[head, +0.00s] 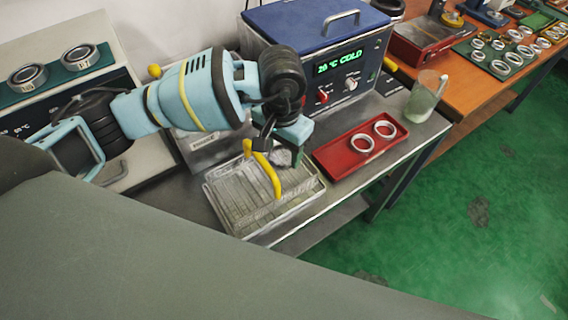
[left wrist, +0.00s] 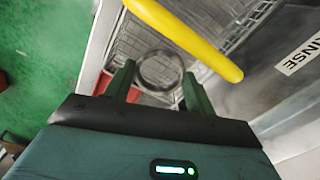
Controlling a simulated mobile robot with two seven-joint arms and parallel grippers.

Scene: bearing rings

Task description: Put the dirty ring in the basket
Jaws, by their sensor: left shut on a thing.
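My left gripper (head: 287,156) is over the right part of the wire basket (head: 236,207), beside its yellow handle (head: 265,172). In the left wrist view, the fingers (left wrist: 158,88) are shut on a dark grey ring (left wrist: 160,70), with the basket's wire mesh behind it. In the head view the ring is mostly hidden by the gripper. I cannot tell how far it is above the basket floor. The yellow handle (left wrist: 185,38) crosses close by in the wrist view. My right gripper is not in view.
A red tray (head: 335,163) with two bright rings stands right of the basket. Behind are a blue-lidded machine (head: 318,35) reading "20 °C COLD" and a glass beaker (head: 426,97). Two rings lie on a green mat (head: 55,74) at left. An orange table (head: 475,85) holds many rings.

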